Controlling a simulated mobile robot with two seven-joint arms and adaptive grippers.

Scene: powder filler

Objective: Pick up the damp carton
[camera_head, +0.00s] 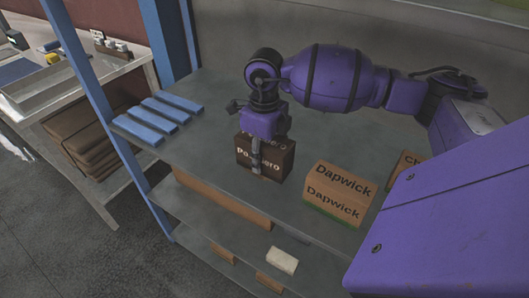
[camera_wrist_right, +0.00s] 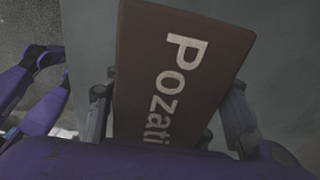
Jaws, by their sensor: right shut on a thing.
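A dark brown carton (camera_head: 278,164) with a pale label starting "Poz" is at the middle of the upper shelf, darker than the other cartons. I cannot tell whether its base touches the shelf. My right gripper (camera_head: 257,160) comes down over it from above and is shut on it, one finger across its front face. In the right wrist view the carton (camera_wrist_right: 180,55) lies between the two fingers (camera_wrist_right: 172,85), one along each side. The gripper hides part of its top and label.
An orange-brown Dapwick carton (camera_head: 338,194) stands to the right, with another carton (camera_head: 408,165) partly hidden behind my arm. Several blue bars (camera_head: 160,120) lie at the shelf's left end. A blue post (camera_head: 100,90) rises at the left. Lower shelves hold small blocks (camera_head: 282,261).

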